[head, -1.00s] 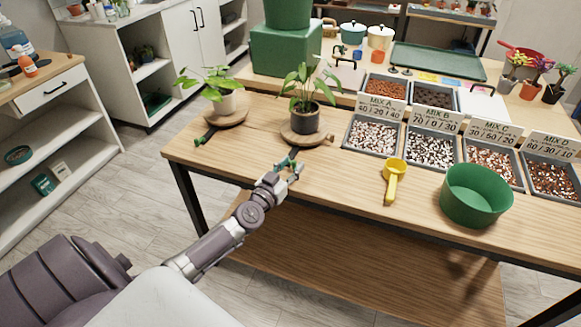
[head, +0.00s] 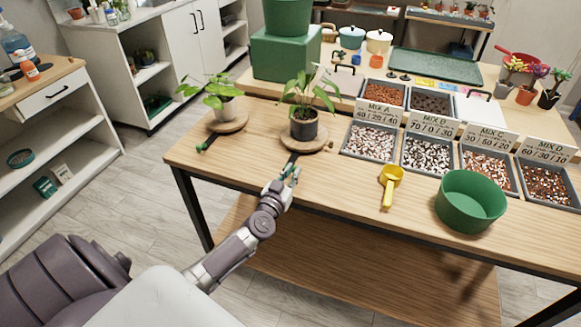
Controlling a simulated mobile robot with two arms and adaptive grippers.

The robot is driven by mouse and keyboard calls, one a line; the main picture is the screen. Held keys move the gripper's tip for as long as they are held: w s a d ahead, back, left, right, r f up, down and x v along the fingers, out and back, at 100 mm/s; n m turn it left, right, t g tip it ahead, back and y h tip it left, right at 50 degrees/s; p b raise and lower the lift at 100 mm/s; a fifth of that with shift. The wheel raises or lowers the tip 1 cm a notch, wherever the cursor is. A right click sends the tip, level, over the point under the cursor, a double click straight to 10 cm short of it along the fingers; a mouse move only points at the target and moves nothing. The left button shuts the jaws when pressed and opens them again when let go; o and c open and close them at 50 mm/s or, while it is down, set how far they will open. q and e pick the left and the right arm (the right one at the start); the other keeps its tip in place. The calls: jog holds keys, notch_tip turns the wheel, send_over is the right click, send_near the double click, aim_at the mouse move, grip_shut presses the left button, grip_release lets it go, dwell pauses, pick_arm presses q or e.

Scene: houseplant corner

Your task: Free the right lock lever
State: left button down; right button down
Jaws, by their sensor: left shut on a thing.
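The right lock lever (head: 293,158) is a dark bar that sticks out from under the front of the right round wooden stand (head: 306,144). Its green end is at my left gripper (head: 287,173), which is shut on it near the table's front edge. The fingers partly hide the lever end. A plant in a dark pot (head: 304,127) stands upright on this stand. My right gripper is not in view.
A yellow scoop (head: 389,183) and a green bowl (head: 471,202) lie to the right on the table. Several grey trays of mix (head: 428,154) with label cards stand behind them. The wood between the left lever and the right stand is clear.

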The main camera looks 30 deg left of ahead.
pick_arm(q)
jog(key=n+y+p, duration=0.1)
jog(key=y+p, duration=0.1)
jog(key=w+d+n+g+y+p, duration=0.1)
jog(key=shift+r+n+y+p, duration=0.25)
jog(key=shift+n+y+p, duration=0.05)
jog(key=shift+p, duration=0.05)
jog(key=shift+w+f+n+g+y+p, duration=0.15)
jog(key=shift+w+n+g+y+p, duration=0.1)
jog(key=shift+n+g+y+p, duration=0.45)
jog(key=shift+w+d+f+n+y, duration=0.1)
jog(key=shift+w+n+y, duration=0.15)
jog(key=shift+n+y, duration=0.45)
jog(key=shift+w+n+g+y, duration=0.2)
jog(key=shift+n+g+y, duration=0.2)
jog(key=shift+g+y, duration=0.5)
jog(key=c, duration=1.2)
grip_release()
jog(key=shift+o, duration=0.2)
